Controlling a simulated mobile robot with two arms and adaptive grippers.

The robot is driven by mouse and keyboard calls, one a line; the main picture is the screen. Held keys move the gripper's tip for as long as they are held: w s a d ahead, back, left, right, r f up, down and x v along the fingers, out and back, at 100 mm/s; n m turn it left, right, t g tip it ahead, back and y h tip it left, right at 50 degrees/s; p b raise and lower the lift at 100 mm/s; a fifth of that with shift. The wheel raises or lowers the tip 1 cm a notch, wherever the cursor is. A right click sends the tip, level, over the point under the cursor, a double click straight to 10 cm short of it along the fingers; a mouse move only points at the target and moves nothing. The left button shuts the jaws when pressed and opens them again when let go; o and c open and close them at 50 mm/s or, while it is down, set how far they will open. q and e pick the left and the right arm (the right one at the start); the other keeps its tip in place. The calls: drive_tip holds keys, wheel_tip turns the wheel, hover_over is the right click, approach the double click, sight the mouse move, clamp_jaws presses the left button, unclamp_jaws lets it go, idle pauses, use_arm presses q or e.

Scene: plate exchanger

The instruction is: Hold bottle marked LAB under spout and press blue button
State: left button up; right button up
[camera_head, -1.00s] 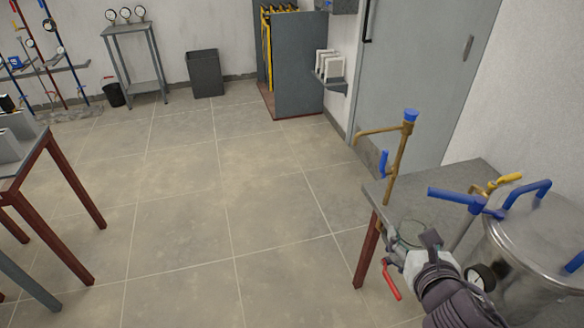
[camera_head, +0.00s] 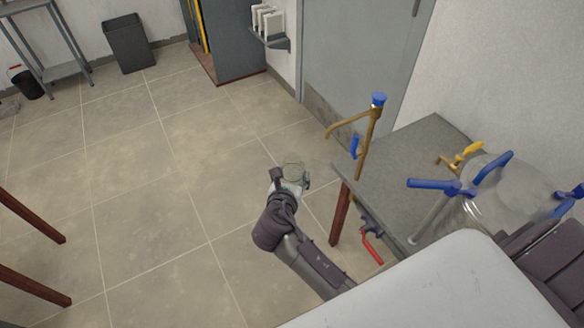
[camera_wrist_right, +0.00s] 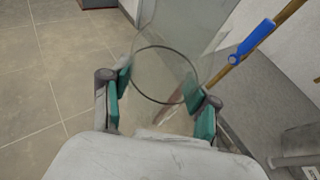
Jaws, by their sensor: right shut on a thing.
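My right gripper (camera_head: 290,185) is shut on a clear glass bottle (camera_head: 293,169), held above the floor just left of the grey table. In the right wrist view the fingers (camera_wrist_right: 160,105) grip the bottle (camera_wrist_right: 165,65) from both sides, its round rim facing me. I cannot read any LAB marking on it. A brass standpipe with a thin spout (camera_head: 346,125) rises at the table's left corner. It has a blue cap (camera_head: 378,99) on top and a blue lever (camera_head: 354,146). The bottle is apart from the spout, lower and to its left. My left gripper is out of view.
A red lever (camera_head: 371,247) hangs below the table's front edge.

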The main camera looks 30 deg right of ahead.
drive_tip(key=shift+w+d+f, duration=0.1)
drive_tip(key=shift+d+f, duration=0.15)
drive_tip(key=d+b, duration=0.1)
drive_tip(key=d, duration=0.1)
drive_tip(key=shift+w+d, duration=0.1)
drive_tip(key=shift+d, duration=0.3)
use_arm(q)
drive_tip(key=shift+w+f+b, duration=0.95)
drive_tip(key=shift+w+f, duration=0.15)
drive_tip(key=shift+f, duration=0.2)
use_arm(e)
drive_tip(key=d, duration=0.6)
drive_tip(key=shift+w+d, duration=0.3)
drive_tip(key=shift+r, duration=0.1)
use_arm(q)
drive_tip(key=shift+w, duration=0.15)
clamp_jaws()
